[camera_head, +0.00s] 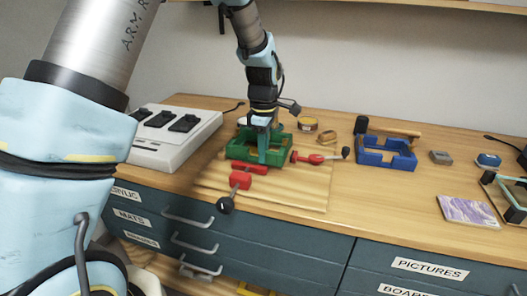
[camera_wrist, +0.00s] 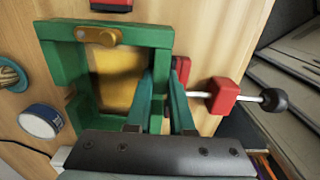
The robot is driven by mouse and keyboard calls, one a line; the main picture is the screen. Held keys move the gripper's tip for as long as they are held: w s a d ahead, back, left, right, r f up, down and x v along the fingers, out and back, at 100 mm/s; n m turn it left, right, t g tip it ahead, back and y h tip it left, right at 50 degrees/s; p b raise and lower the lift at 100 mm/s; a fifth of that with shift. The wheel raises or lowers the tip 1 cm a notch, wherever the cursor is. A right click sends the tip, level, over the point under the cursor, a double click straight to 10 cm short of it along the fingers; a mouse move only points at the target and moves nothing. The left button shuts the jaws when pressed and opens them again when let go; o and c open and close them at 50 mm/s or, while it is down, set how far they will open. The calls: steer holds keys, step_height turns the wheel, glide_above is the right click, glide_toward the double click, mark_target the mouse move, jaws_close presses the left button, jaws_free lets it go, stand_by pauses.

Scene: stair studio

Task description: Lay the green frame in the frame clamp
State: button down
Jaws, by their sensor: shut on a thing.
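The green frame (camera_head: 240,150) is at the frame clamp, a wooden board (camera_head: 300,190) with red blocks (camera_head: 240,180) and black-knobbed screws. In the wrist view the green frame (camera_wrist: 70,60) shows a gold hanger (camera_wrist: 100,36) on one side. My gripper (camera_wrist: 162,102) is shut on one side bar of the frame. A red screw block (camera_wrist: 223,96) is just right of that bar. In the head view my gripper (camera_head: 265,150) points down over the frame. I cannot tell whether the frame touches the board or is held slightly above it.
A white switch box (camera_head: 170,137) stands left of the clamp. A roll of tape (camera_head: 308,124) and a tan ring lie behind it. A blue frame (camera_head: 385,152) stands to the right, with a grey block (camera_head: 441,157) and a purple picture (camera_head: 468,211) farther right.

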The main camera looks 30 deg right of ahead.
steer(key=c, duration=0.7)
jaws_free()
steer(key=shift+r, duration=0.15)
steer(key=shift+r+p, duration=3.15)
steer(key=shift+r, duration=0.75)
steer(key=shift+a, duration=0.1)
